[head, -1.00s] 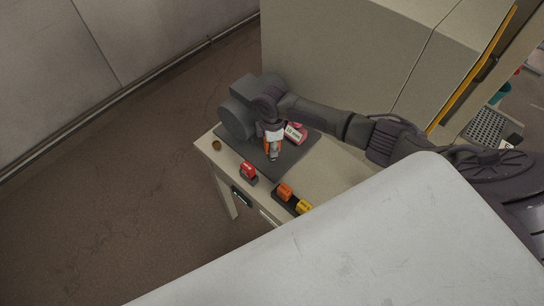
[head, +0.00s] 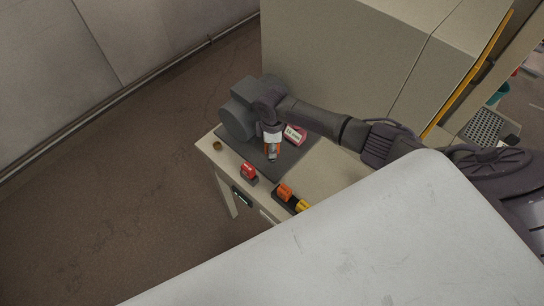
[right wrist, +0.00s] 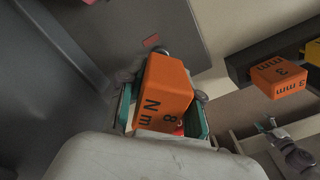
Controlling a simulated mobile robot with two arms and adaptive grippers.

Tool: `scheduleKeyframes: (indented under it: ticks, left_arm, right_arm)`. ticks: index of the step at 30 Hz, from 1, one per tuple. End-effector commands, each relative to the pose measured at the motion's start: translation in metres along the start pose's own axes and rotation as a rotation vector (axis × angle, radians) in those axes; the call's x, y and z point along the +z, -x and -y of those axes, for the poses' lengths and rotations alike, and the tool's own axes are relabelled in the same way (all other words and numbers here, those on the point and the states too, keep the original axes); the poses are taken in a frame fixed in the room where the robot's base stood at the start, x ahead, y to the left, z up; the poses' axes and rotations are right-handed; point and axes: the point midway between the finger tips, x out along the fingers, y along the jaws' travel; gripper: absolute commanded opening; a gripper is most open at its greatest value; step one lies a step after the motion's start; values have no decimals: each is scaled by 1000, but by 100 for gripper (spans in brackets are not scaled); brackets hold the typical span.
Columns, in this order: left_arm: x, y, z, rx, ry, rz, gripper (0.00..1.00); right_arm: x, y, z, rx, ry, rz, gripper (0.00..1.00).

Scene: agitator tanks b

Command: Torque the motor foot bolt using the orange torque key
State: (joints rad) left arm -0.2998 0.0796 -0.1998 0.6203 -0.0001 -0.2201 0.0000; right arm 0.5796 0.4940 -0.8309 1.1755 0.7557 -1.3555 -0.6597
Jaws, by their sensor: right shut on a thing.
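My right gripper (head: 272,143) points down over the dark plate on the small bench. In the right wrist view it is shut on the orange torque key (right wrist: 165,88), marked "8 N m", which sits between the two fingers. The key's lower end is hidden, and I cannot tell whether it touches a bolt. A dark grey rounded body (head: 237,119), which looks like the motor, stands beside the gripper on the plate (head: 288,164). The motor foot bolt cannot be made out. My left gripper is not in view.
A red labelled block (head: 296,134) stands right of the gripper. An orange "3 mm" block (head: 285,191) and a yellow block (head: 303,206) sit in a dark holder. A large beige cabinet (head: 340,60) rises behind.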

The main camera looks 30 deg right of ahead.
Motion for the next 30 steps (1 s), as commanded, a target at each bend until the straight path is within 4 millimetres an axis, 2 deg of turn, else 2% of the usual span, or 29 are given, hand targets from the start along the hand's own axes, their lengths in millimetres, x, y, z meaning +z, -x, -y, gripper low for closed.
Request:
scheduleKeyframes:
  ticks: [9, 22, 30]
  left_arm:
    - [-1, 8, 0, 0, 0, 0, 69]
    - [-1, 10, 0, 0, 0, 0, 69]
    - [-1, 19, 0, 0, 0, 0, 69]
  right_arm:
    - [0, 0, 1, -3, -97, 0, 0]
    - [0, 0, 1, -3, -116, 1, 0]
    - [0, 0, 2, -5, -226, 1, 0]
